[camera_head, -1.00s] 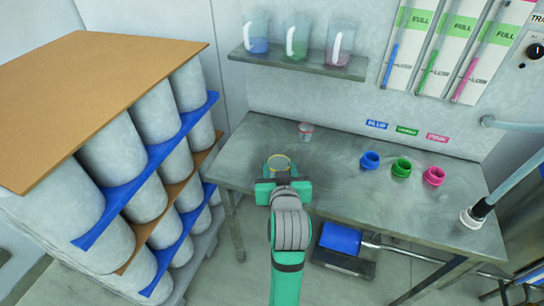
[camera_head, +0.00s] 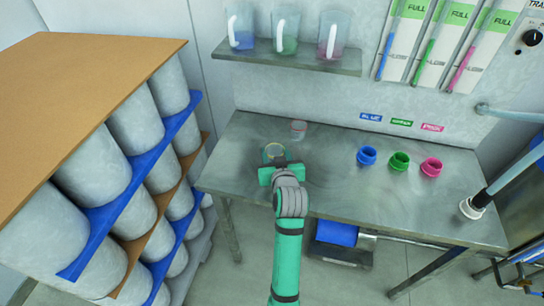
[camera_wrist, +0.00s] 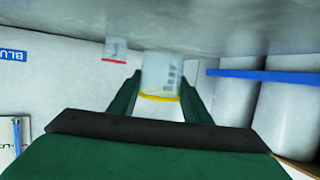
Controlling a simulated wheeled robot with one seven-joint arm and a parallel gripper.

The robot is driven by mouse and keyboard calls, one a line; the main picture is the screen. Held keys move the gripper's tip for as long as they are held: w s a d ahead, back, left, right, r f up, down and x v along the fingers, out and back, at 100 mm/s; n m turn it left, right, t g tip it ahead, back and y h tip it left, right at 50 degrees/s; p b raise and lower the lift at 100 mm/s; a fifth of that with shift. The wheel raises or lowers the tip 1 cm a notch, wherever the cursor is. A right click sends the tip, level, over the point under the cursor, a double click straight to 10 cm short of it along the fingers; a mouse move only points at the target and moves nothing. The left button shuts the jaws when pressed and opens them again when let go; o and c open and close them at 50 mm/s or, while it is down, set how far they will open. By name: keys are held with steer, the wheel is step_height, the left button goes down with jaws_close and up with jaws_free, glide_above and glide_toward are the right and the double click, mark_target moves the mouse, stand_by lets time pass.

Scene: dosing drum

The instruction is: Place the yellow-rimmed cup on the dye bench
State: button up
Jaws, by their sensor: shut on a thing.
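The yellow-rimmed cup (camera_head: 274,150) is a small pale, translucent cup over the left part of the grey dye bench (camera_head: 330,198). My gripper (camera_head: 275,162) is shut on it from the front side. In the wrist view, which is upside down, the cup (camera_wrist: 161,76) is between my two fingers (camera_wrist: 160,92), with its yellow rim away from the bench. It looks upright and very close to the bench top (camera_wrist: 200,22). I cannot tell whether its base touches the surface.
A second small cup (camera_head: 298,130), with a red rim in the wrist view (camera_wrist: 115,48), stands just behind. Blue (camera_head: 366,156), green (camera_head: 400,161) and pink (camera_head: 431,166) open pots stand to the right. A shelf (camera_head: 290,57) with jugs hangs above. Stacked drums stand left.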

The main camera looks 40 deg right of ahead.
steer(key=shift+w+d+f, duration=0.25)
steer(key=shift+d+f, duration=0.05)
steer(key=shift+f, duration=0.2)
steer(key=shift+w+d+f, duration=0.1)
steer(key=shift+w+f, duration=0.05)
steer(key=shift+f, duration=0.5)
steer(key=shift+w+d+f, duration=0.1)
steer(key=shift+w+f, duration=0.05)
steer(key=shift+f, duration=0.45)
steer(key=shift+a+f, duration=0.25)
steer(key=shift+f, duration=0.3)
steer(key=shift+s+d, duration=0.1)
steer(key=shift+d, duration=0.1)
steer(key=o, duration=1)
steer(key=shift+o, duration=0.2)
steer(key=shift+r, duration=0.1)
steer(key=v, duration=1.2)
